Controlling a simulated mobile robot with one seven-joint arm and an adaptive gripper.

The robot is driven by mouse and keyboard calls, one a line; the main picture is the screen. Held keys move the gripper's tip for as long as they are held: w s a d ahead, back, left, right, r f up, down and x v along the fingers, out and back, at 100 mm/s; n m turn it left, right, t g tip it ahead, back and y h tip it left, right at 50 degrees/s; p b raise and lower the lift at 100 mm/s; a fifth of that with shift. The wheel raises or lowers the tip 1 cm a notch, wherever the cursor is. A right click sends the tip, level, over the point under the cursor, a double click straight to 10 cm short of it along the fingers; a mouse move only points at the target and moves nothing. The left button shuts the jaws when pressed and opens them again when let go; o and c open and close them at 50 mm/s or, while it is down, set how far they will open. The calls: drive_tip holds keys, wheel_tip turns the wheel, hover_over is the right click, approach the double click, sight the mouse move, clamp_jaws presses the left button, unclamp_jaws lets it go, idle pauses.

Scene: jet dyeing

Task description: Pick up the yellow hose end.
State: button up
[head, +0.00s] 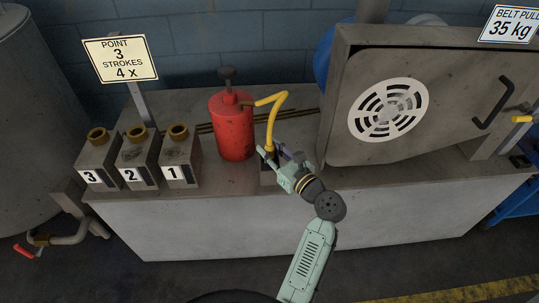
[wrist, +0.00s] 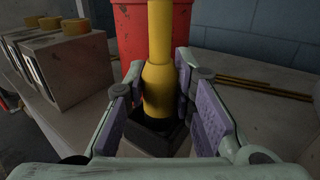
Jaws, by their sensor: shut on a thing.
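The yellow hose (head: 273,112) runs from the top of the red canister (head: 231,125), arches over and comes down on the canister's right. In the wrist view its thick yellow end (wrist: 157,88) stands upright between my finger pads, with its lower tip in a dark holder (wrist: 152,136). My gripper (head: 277,158) reaches in from the front and is shut on the hose end (head: 270,146). In the wrist view my gripper (wrist: 157,95) has one purple pad on each side of it. The red canister (wrist: 130,40) stands just behind.
Three grey blocks with brass caps, numbered 3 (head: 99,163), 2 (head: 137,160) and 1 (head: 178,158), stand left of the canister. A grey machine housing (head: 345,110) with a round vent stands to the right. A sign (head: 120,60) rises behind the blocks.

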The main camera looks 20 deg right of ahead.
sight(271, 142)
clamp_jaws()
drive_tip(key=shift+r, duration=0.55)
wheel_tip(271, 142, up, 2)
drive_tip(key=shift+r, duration=0.2)
drive_tip(key=s+a, duration=0.3)
drive_tip(key=s, duration=0.4)
drive_tip(key=s+a+r+b, duration=0.1)
drive_tip(key=s+a, duration=0.2)
drive_tip(key=s, duration=0.4)
drive_tip(key=shift+s+a+r, duration=0.25)
drive_tip(key=shift+s+a, duration=0.05)
